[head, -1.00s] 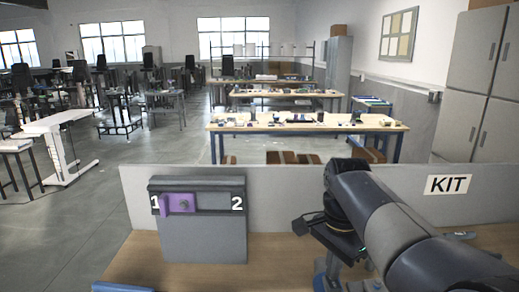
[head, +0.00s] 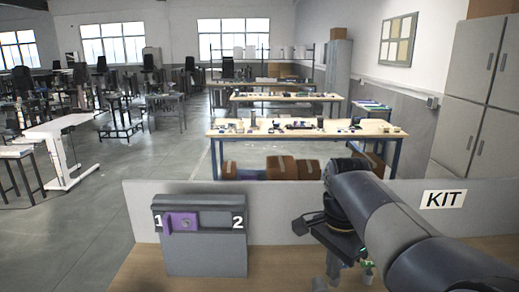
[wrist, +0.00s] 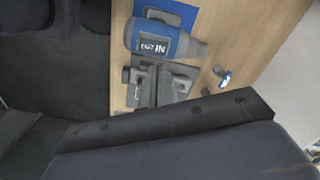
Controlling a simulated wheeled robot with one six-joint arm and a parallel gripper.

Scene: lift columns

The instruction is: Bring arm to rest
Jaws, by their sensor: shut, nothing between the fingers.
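My arm fills the lower right of the head view, bent at the elbow, with the wrist hanging down over the bench (head: 128,275). My gripper (wrist: 152,88) shows in the wrist view as two grey fingers held close together with nothing between them. In the head view the gripper is small and partly hidden by my own arm. I cannot tell whether the fingers touch anything.
A grey box (head: 205,258) marked 1 and 2 stands on the bench, its purple slider (head: 180,223) at the 1 end. A low grey panel (head: 300,213) with a KIT sign (head: 443,199) runs behind. Tables and open floor lie beyond.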

